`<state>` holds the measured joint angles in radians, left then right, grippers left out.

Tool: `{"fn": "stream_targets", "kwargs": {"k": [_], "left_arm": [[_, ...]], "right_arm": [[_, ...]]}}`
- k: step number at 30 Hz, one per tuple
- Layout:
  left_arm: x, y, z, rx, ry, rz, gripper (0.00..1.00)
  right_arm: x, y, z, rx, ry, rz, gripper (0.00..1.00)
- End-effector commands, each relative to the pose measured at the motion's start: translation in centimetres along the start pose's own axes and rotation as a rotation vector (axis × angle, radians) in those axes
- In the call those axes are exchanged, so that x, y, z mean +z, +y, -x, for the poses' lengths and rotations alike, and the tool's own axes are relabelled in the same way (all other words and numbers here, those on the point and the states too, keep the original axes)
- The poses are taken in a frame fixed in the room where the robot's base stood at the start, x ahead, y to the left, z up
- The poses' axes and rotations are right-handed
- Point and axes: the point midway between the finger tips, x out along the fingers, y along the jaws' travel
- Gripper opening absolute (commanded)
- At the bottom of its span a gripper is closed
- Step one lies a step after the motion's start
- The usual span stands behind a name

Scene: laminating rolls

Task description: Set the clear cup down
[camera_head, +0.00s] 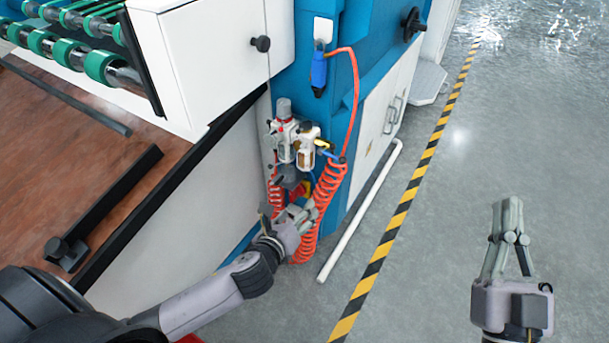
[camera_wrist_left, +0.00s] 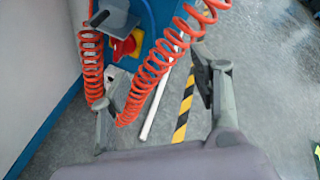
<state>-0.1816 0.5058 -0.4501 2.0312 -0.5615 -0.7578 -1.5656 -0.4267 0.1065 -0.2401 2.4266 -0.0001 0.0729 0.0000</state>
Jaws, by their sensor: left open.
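No loose clear cup can be made out in either view. An air unit (camera_head: 296,140) with small cup-like bowls is fixed to the blue machine; one bowl (camera_head: 306,157) looks amber and see-through. My left gripper (camera_head: 289,214) is open just below this unit, by the coiled orange hose. In the left wrist view its fingers (camera_wrist_left: 155,88) stand wide apart with nothing held between them; the hose hangs beyond them. My right gripper (camera_head: 507,208) is over the bare floor at the right, fingertips together and holding nothing visible.
A red and yellow switch (camera_wrist_left: 126,46) sits beside the coiled hose (camera_wrist_left: 150,80). A white pipe (camera_head: 360,210) runs low along the blue machine (camera_head: 345,110). A yellow and black floor stripe (camera_head: 400,217) lies beyond it. The grey floor to the right is clear.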

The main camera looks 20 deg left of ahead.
Motion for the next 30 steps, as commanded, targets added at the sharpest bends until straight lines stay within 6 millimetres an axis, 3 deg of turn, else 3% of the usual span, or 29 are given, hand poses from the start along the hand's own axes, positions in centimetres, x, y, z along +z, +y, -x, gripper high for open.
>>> {"fn": "stream_targets", "kwargs": {"k": [1,5,9,12,16,21,30], "left_arm": [[-0.4,-2.5,0.9,-0.073,0.025,0.188,0.57],[0.3,-8.9,3.7,-0.272,0.115,0.721,0.57],[3.4,-14.4,7.6,-0.479,0.242,1.285,0.57],[6.7,-17.1,10.8,-0.630,0.355,1.660,0.57],[10.9,-18.8,14.5,-0.811,0.511,2.046,0.57],[14.4,-19.1,17.6,-0.966,0.664,2.315,0.57],[15.3,-19.1,18.4,-1.008,0.714,2.381,0.57]], "right_arm": [[0.0,0.0,0.0,0.000,0.000,0.000,0.00],[0.0,0.0,0.0,0.000,0.001,0.000,0.00],[0.0,0.0,0.0,0.000,0.002,0.000,0.00],[0.0,0.0,0.0,0.000,0.002,0.000,0.00],[0.0,0.0,0.0,0.000,0.002,-0.001,0.00],[0.0,0.0,0.0,0.000,0.002,-0.001,0.00],[0.0,0.0,0.0,0.000,0.002,-0.001,0.00]]}}
